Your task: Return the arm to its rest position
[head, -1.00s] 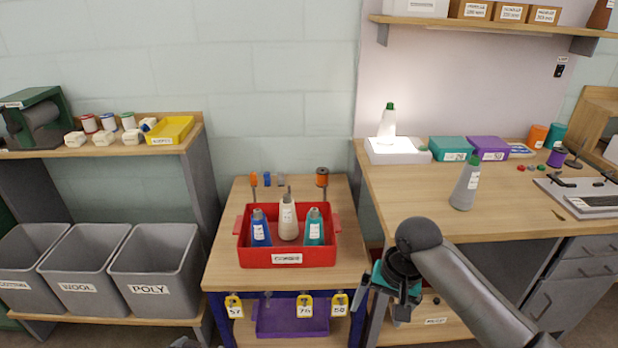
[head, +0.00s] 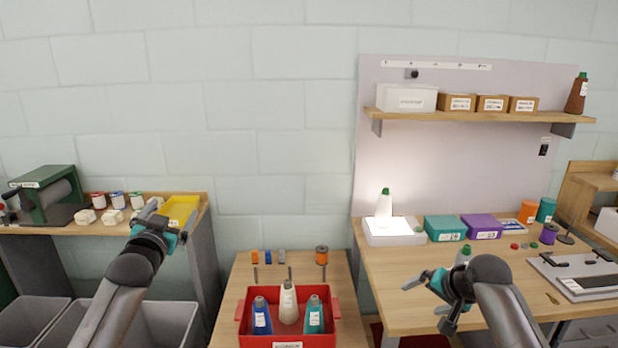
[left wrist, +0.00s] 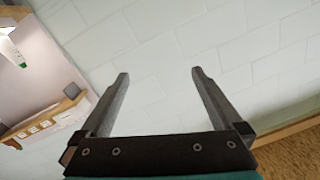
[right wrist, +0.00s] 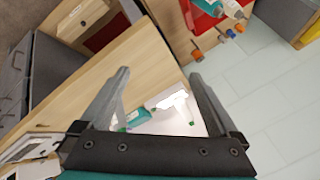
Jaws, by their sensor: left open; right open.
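My left gripper (head: 160,222) is open and empty, raised in front of the left shelf in the head view. In the left wrist view its two fingers (left wrist: 158,90) stand apart with only wall between them. My right gripper (head: 432,298) is open and empty above the left part of the right-hand workbench (head: 400,270). In the right wrist view its spread fingers (right wrist: 155,90) have the bench and a white lit stand (right wrist: 170,118) behind them. A grey cone with a green tip (head: 463,257) stands on the bench, partly hidden behind my right gripper.
A red tray (head: 290,341) with blue, cream and teal cones stands on the middle table. A white cone (head: 384,205) stands on the lit stand (head: 392,238). Teal (head: 445,228) and purple (head: 482,227) boxes lie beside it.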

